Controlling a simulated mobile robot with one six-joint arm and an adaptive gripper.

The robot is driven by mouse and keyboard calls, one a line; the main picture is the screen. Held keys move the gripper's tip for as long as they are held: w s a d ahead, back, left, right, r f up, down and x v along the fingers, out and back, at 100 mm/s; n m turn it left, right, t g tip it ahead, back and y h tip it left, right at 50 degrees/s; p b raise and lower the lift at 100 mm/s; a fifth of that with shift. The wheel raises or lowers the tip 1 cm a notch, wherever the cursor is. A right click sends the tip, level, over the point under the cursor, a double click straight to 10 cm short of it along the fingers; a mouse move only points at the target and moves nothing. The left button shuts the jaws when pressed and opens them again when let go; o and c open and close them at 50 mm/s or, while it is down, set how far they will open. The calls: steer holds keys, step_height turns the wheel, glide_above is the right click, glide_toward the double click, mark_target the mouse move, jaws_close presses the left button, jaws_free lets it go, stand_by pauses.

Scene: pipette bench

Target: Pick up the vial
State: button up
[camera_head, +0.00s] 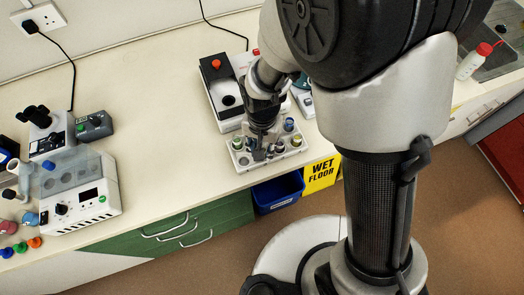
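A white rack (246,164) holding several small capped vials stands near the front edge of the bench. The gripper and arm hide part of the rack.
A white device with a red knob (216,64) stands just behind the rack. A white machine with dials (80,195) and a microscope (48,127) are at the left. A blue bin (278,192) and yellow sign (321,175) are below the bench edge. The bench between is clear.

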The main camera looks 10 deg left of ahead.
steer(key=shift+f, duration=0.4)
steer(key=c, duration=0.6)
steer(key=shift+c, duration=0.2)
steer(key=shift+r, duration=0.15)
